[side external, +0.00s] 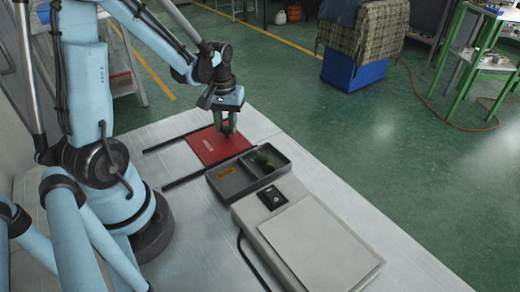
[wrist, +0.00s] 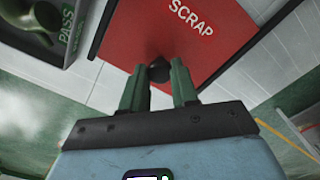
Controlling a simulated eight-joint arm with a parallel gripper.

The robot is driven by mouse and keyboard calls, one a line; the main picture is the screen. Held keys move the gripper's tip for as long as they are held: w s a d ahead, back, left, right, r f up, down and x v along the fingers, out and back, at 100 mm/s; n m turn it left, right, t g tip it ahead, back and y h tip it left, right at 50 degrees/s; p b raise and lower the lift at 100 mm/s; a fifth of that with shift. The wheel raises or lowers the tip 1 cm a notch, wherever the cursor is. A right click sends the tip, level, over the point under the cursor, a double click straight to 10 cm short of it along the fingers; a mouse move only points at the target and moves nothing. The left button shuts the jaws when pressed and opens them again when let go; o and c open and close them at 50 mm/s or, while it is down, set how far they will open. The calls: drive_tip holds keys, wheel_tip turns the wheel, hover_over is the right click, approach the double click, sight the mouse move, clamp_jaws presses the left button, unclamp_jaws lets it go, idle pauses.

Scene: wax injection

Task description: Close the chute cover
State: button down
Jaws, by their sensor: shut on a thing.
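The chute cover is a flat red panel (side external: 212,150) lettered SCRAP, lying between two dark rails beside the grey tray. It fills the upper middle of the wrist view (wrist: 205,45). My gripper (side external: 229,130) points down over the panel's right part. In the wrist view its green fingers (wrist: 159,74) are shut on a dark round knob (wrist: 158,69) at the panel's edge. The fingers hide part of the knob. The chute opening cannot be made out.
A grey two-compartment tray (side external: 236,192) stands close to the panel, with a green piece (side external: 264,160) in its far compartment. The wrist view shows a PASS label (wrist: 67,20) there. A flat grey device (side external: 318,240) stands in front. The bench (side external: 165,135) is bare behind the rails.

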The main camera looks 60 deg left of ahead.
drive_tip(key=shift+w, duration=0.75)
drive_tip(key=c, duration=0.8)
unclamp_jaws()
drive_tip(key=shift+c, duration=0.2)
wheel_tip(320, 180, up, 12)
drive_tip(key=s+d+m+t, duration=0.2)
drive_tip(key=d+m+t, duration=0.5)
drive_tip(key=d, duration=0.8)
drive_tip(key=shift+s+f+m, duration=0.15)
drive_tip(key=shift+s+m, duration=0.2)
drive_tip(key=shift+m, duration=0.65)
